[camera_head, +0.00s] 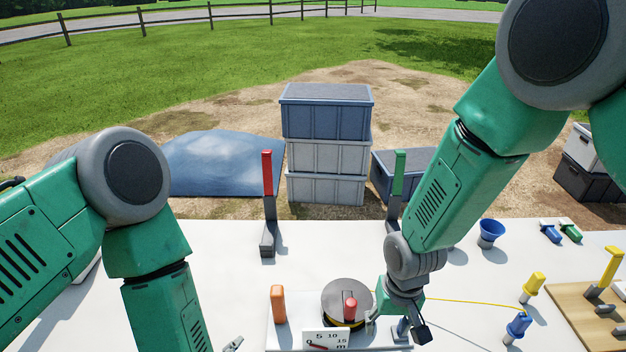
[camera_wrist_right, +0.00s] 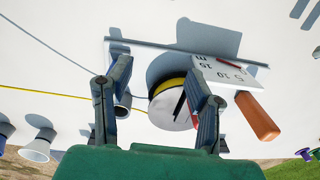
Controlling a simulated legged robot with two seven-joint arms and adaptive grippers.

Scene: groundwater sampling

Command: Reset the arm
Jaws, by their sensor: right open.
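My right gripper (camera_head: 397,325) hangs at the right side of a dark round reel (camera_head: 347,292) with a red knob and yellow line. In the right wrist view my right gripper (camera_wrist_right: 157,72) is open, its two fingers spread, with nothing seen held between them. The reel (camera_wrist_right: 171,106) shows between and behind the fingers, partly covered by the right one. My left arm comes down at the left; only a small grey tip (camera_head: 233,344), seemingly of my left gripper, shows at the bottom edge, so its jaws cannot be judged.
A white scale plate (camera_head: 327,339) and an orange handle (camera_head: 278,304) stand by the reel. Red (camera_head: 267,172) and green (camera_head: 398,172) uprights stand at the table's far edge. A blue funnel (camera_head: 491,231) and a wooden board (camera_head: 572,315) are right. Stacked crates (camera_head: 326,117) stand beyond.

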